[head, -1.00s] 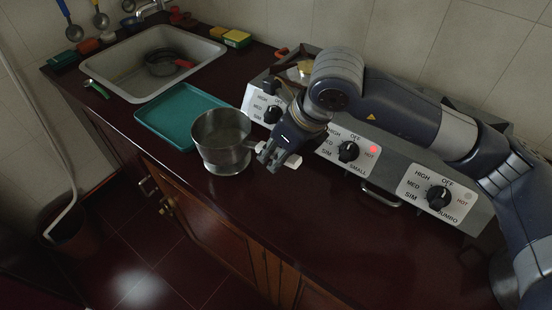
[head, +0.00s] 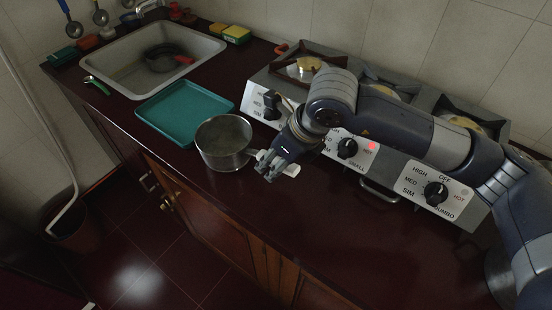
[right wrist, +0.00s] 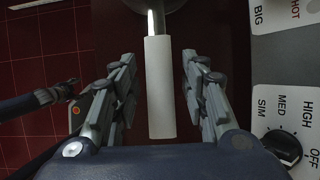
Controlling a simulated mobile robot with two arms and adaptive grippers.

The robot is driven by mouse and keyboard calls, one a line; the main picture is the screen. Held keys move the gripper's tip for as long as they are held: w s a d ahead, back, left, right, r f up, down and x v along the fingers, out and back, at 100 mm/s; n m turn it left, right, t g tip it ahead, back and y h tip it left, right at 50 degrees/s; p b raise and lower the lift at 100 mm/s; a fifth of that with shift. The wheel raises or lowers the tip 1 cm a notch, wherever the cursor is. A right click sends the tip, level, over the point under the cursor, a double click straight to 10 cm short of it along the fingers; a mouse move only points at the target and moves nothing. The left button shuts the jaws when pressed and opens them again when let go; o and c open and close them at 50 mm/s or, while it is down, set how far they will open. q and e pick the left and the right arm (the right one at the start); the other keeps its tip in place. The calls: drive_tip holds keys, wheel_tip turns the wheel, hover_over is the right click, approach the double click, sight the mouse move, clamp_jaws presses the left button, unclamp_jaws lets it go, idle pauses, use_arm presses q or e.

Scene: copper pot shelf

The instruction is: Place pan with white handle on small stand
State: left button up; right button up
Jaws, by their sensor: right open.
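The metal pan (head: 224,157) sits on the dark counter, just right of the teal tray. Its white handle (head: 292,171) points right, toward the stove. My right gripper (head: 268,166) is over the handle, hiding part of it. In the right wrist view the white handle (right wrist: 160,88) lies between my right gripper's (right wrist: 158,62) two open fingers, with a gap on each side. The middle burner stand (head: 390,86), behind the knob labelled SMALL, looks empty and is partly hidden by my arm. A dark arm part at the left of the wrist view may be my left gripper (right wrist: 68,88).
The stove front (head: 383,178) has several knobs and a red light. A left burner (head: 307,66) and a right burner (head: 466,124) flank the middle one. The teal tray (head: 186,113) lies between pan and sink (head: 130,70). The counter's front right is clear.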

drive_tip(key=b+v, duration=0.1)
drive_tip(key=v, duration=1)
drive_tip(key=shift+s+d+r, duration=0.1)
drive_tip(key=shift+d+r, duration=0.1)
drive_tip(key=shift+r, duration=0.05)
